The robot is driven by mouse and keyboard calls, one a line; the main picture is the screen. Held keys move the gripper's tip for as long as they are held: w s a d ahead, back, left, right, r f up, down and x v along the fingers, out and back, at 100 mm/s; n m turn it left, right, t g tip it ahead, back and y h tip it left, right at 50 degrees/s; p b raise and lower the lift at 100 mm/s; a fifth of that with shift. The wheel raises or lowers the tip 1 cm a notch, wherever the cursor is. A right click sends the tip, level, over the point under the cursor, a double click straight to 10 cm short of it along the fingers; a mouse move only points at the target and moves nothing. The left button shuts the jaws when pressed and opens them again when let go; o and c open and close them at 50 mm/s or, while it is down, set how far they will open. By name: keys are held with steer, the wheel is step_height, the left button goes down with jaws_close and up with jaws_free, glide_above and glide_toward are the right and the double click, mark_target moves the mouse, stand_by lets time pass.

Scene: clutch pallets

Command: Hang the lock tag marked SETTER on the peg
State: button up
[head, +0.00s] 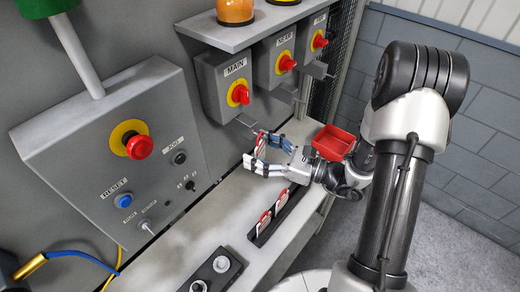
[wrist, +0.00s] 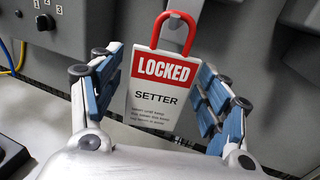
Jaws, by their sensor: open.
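The SETTER lock tag (wrist: 160,90) is a white card with a red LOCKED band and a red shackle on top. It stands upright between the fingers of my gripper (wrist: 158,92) in the wrist view. The fingers are open, one on each side of the card's edges. In the head view the tag (head: 250,158) and my gripper (head: 262,157) are by the panel, just below the MAIN switch box. A thin peg (head: 243,122) sticks out below that box.
Two more red-and-white tags (head: 266,222) stand in a black rack (head: 292,215) on the ledge. A red bin (head: 333,142) is behind my gripper. The MAIN box (head: 225,85) and two similar switch boxes stick out above. A sloped control box (head: 110,150) is at left.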

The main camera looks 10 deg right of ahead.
steer(key=shift+d, duration=0.1)
steer(key=v, duration=1.2)
steer(key=s+a+r+n+g+h+b, duration=0.2)
steer(key=s+a+r+n+g+h, duration=0.2)
steer(key=s+a+n+g, duration=0.85)
steer(key=s+d+r+n+t+h+b, duration=0.1)
steer(key=d+r+n+t+h, duration=0.1)
steer(key=n+h, duration=0.3)
steer(key=s+d+r+n+t+h+b, duration=0.1)
steer(key=n+t+h, duration=0.3)
steer(key=n, duration=0.4)
steer(key=shift+s+d+r+h, duration=0.5)
steer(key=shift+s+d, duration=0.1)
steer(key=shift+d, duration=0.15)
